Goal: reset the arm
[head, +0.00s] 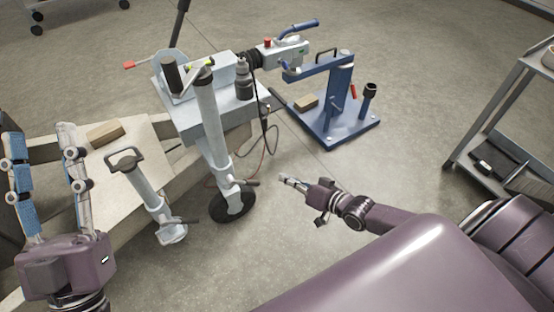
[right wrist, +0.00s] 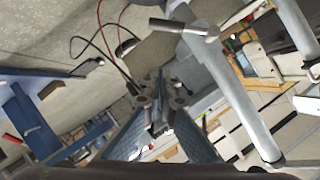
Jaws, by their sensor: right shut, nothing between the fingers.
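My left gripper (head: 42,145) is at the left edge of the head view. Its two blue-padded fingers stand wide apart with nothing visible between them. My right gripper (head: 290,182) is near the middle of the head view, over bare floor, to the right of the trailer's jockey wheel (head: 232,204). Its fingers are together and empty. In the right wrist view the fingertips (right wrist: 158,100) meet, with the trailer parts seen beyond them.
The trailer frame (head: 160,128) carries a grey coupling head and a second support leg (head: 150,196). A blue stand (head: 340,125) is behind my right gripper. A grey shelf (head: 490,110) stands at the right. Cables (head: 268,140) hang by the wheel. Floor between wheel and shelf is mostly clear.

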